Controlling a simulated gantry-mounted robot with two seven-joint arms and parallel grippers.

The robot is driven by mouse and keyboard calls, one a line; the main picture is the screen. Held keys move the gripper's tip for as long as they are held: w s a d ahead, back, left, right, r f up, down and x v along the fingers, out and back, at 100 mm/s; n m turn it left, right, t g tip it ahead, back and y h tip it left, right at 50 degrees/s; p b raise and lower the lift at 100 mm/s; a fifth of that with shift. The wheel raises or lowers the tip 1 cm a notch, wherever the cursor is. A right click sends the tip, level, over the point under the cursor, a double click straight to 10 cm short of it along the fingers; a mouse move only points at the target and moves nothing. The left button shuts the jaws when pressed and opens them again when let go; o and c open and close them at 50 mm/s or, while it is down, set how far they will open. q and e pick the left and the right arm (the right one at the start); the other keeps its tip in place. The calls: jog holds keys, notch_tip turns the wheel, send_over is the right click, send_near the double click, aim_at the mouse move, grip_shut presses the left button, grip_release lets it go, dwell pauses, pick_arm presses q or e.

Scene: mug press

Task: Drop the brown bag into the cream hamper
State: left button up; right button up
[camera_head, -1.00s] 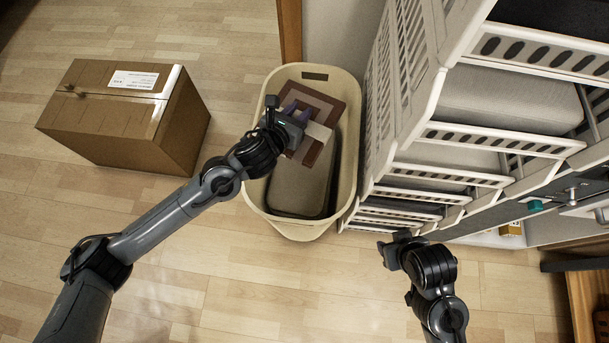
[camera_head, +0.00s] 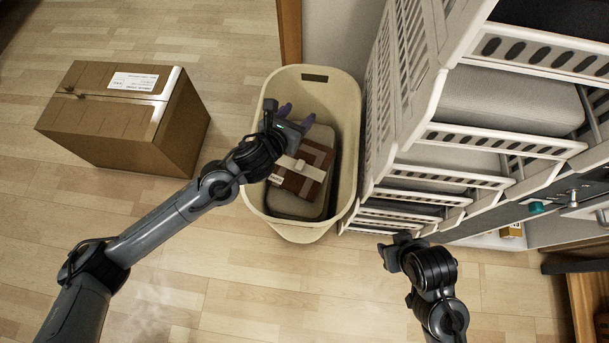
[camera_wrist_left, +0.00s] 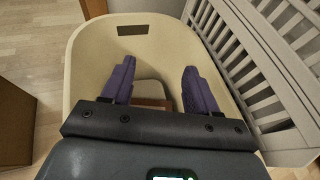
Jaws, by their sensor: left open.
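The brown bag (camera_head: 302,171), with a pale band across it, lies inside the cream hamper (camera_head: 348,112), on top of a grey cushion-like item. My left gripper (camera_head: 297,118) is over the hamper's opening, open and empty, its purple fingers apart. In the left wrist view the fingers (camera_wrist_left: 158,85) stand apart, with the hamper's wall (camera_wrist_left: 90,60) around them; a small brown part of the bag (camera_wrist_left: 153,102) shows below, mostly hidden by the gripper body. My right gripper (camera_head: 390,253) is at the lower right, away from the hamper; its jaws are too small to read.
The grey item (camera_head: 288,204) fills the hamper's bottom. A cardboard box (camera_head: 120,115) stands on the floor to the left. A white slatted rack (camera_head: 440,120) with grey bins stands close against the hamper's right side. The wooden floor in front is clear.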

pick_arm(q)
jog(key=v, duration=1)
jog(key=shift+s+r, duration=0.1)
jog(key=shift+s, duration=0.05)
